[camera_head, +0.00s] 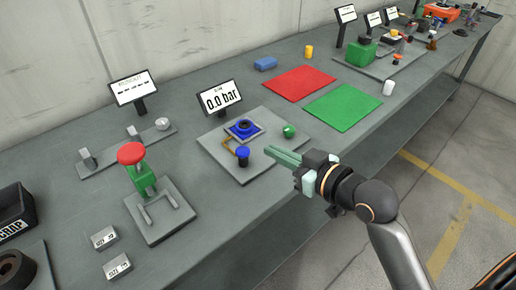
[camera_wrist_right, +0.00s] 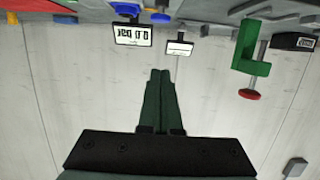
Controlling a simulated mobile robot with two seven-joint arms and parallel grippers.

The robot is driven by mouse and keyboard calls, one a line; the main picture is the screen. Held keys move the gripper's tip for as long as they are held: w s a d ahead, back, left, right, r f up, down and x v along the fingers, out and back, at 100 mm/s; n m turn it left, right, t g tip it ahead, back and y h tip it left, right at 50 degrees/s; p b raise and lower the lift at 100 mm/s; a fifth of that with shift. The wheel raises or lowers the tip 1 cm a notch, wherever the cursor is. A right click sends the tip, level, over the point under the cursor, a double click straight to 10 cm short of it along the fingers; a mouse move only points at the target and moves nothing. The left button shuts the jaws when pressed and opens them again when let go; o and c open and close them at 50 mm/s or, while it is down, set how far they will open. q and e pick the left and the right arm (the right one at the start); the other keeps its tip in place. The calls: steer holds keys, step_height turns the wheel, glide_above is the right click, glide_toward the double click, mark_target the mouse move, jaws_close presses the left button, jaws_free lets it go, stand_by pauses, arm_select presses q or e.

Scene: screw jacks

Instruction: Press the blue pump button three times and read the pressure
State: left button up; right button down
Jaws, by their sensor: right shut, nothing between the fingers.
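The blue pump button (camera_head: 242,151) stands on a grey plate (camera_head: 213,143) near the table's front edge. Behind it is a blue round part on a square base (camera_head: 243,129), with an orange-brown line beside it. The pressure display (camera_head: 220,98) stands behind the plate and reads 0.0 bar; it also shows upside down in the right wrist view (camera_wrist_right: 133,35). My right gripper (camera_head: 270,153) is shut and empty, its fingertips to the right of the blue button and apart from it in the picture. Its closed fingers show in the wrist view (camera_wrist_right: 160,72). My left gripper is not in view.
A green ball-shaped part (camera_head: 289,131) is on the plate near my right fingers. A green clamp with a red knob (camera_head: 132,153) stands to the left. Red (camera_head: 300,84) and green mats (camera_head: 343,107) lie to the right. A black bin (camera_head: 14,211) is far left.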

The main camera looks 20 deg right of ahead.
steer(key=shift+d+f, duration=0.1)
steer(key=shift+d, duration=0.05)
stand_by(0.3)
glide_above(243, 152)
steer(key=s, duration=0.2)
step_height(243, 152, down, 2)
steer(key=f, duration=0.3)
steer(key=shift+w+d+f, duration=0.1)
steer(key=shift+d, duration=0.3)
steer(key=shift+f, duration=0.65)
steer(key=shift+f, duration=0.1)
